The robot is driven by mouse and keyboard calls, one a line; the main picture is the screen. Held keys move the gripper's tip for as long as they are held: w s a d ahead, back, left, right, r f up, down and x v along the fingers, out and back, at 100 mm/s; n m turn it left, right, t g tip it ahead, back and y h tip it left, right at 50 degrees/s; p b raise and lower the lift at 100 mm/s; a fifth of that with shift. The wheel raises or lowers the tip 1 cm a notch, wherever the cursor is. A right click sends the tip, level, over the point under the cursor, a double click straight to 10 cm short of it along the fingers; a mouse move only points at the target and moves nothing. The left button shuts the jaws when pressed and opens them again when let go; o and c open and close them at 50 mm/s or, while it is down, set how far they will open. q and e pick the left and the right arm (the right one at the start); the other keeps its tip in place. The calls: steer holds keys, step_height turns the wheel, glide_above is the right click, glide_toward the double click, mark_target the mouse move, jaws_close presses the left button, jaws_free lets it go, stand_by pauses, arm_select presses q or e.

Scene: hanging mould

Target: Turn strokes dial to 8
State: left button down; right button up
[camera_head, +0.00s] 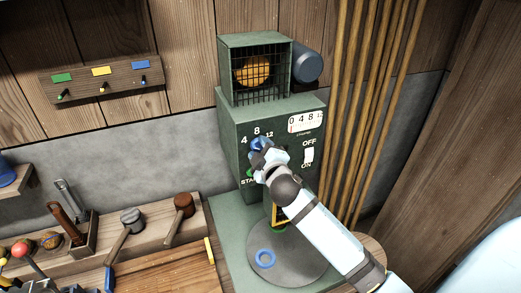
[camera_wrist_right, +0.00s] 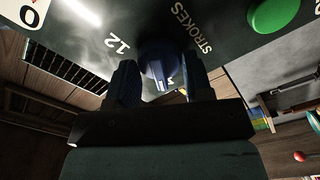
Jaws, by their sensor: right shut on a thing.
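The strokes dial (camera_head: 257,142) is a blue knob on the front of the green machine (camera_head: 232,125), with 4, 8 and 12 printed around its upper side. In the right wrist view the dial (camera_wrist_right: 158,60) sits between the two dark fingers of my right gripper (camera_wrist_right: 160,82), which is shut on it. In the head view my right gripper (camera_head: 264,152) covers the dial's lower part. The wrist view shows the 12 and STROKES lettering. A white mark on the dial's edge points down in that view; its exact number is hidden. My left gripper is not seen.
A green button (camera_wrist_right: 273,14) is beside the dial, and a white OFF/ON switch (camera_head: 309,156) is to its right. A white counter scale (camera_head: 305,122) is above. Bamboo poles (camera_head: 365,100) stand at right.

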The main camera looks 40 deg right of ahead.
steer(key=m, duration=0.5)
steer(key=shift+m, duration=0.4)
steer(key=m+p, duration=0.1)
steer(key=m, duration=0.4)
steer(key=shift+r+m+p, duration=0.1)
steer(key=shift+m+p, duration=0.3)
steer(key=o, duration=0.9)
